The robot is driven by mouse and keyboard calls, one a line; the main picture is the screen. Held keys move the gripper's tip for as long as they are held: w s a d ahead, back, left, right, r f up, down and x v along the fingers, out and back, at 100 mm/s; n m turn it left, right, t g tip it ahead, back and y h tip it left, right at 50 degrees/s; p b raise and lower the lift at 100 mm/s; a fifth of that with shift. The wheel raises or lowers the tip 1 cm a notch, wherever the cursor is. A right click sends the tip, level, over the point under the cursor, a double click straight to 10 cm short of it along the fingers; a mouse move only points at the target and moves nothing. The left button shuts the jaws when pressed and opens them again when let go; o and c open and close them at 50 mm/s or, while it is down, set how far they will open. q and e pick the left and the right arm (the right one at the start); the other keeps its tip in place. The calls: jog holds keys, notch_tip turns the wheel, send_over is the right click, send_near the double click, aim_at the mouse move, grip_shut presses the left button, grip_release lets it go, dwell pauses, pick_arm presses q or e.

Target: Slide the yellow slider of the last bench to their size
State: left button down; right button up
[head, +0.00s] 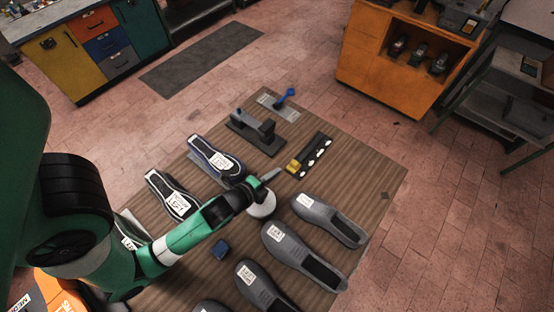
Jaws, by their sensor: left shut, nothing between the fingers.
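The yellow slider (293,166) sits at the near-left end of a dark rail (318,145) with several white marks along it. The rail lies on the wooden table. My left gripper (273,174) is shut and empty, its tip just left of the slider; whether they touch I cannot tell. Grey shoes with white labels lie on the near right of the table, among them one shoe (328,220) close to the rail. Dark shoes (215,160) with white labels lie on the left side. My right gripper is not in view.
A dark press-like device (257,132) stands behind the rail. A plate with a blue lever (284,97) is at the table's far corner. The table's right strip (375,180) is clear. An orange cabinet (390,75) stands beyond.

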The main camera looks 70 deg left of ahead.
aim_at(292, 165)
pick_arm(q)
jog(key=shift+g, duration=0.3)
jog(key=w+a+f, duration=0.1)
jog(key=w+f, duration=0.1)
jog(key=w+a+f+b, duration=0.1)
jog(key=w+f, duration=0.1)
jog(key=w+a+f+b, duration=0.1)
jog(key=w+a+f, duration=0.1)
jog(key=f, duration=0.1)
jog(key=shift+f, duration=0.1)
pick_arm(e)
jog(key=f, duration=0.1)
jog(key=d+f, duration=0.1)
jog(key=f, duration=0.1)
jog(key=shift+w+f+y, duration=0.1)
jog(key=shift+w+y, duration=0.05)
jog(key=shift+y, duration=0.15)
pick_arm(q)
jog(key=shift+w+a, duration=0.1)
